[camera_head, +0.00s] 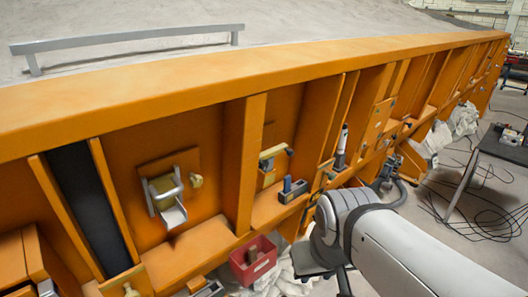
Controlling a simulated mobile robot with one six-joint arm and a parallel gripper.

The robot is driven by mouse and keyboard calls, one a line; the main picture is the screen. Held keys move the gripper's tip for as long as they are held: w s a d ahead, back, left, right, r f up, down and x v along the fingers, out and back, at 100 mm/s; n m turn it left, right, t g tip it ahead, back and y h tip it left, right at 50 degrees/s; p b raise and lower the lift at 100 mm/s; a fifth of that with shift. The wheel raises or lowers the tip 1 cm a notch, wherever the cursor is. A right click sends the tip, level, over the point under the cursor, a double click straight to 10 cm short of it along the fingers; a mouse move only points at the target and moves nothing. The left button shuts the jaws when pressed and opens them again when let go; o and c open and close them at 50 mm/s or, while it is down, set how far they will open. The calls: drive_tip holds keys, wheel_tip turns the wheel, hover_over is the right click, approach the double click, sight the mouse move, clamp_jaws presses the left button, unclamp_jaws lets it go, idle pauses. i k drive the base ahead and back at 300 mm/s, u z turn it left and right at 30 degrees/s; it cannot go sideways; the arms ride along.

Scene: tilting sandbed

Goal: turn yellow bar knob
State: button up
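A yellow bar knob (271,153) sits on a small plate in a recess of the orange side wall, near the middle of the picture. The bar lies roughly level, tilted up to the right, with a dark piece at its right end. My grey-white arm (400,250) comes in from the lower right and stays below and to the right of the knob, apart from it. I cannot make out my gripper's fingers; they are out of view or hidden behind the arm.
The orange sandbed wall (250,75) has upright ribs on both sides of the knob. A silver latch (164,195) is to the left. A blue-grey block (293,191) sits just below right. A red bin (253,262) stands below. A table (500,145) and floor cables are at right.

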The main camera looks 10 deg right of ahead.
sight(263, 164)
drive_tip(key=z, duration=1.5)
drive_tip(key=k, duration=0.8)
drive_tip(key=u, duration=0.75)
drive_tip(key=i, duration=1)
drive_tip(key=u, duration=0.1)
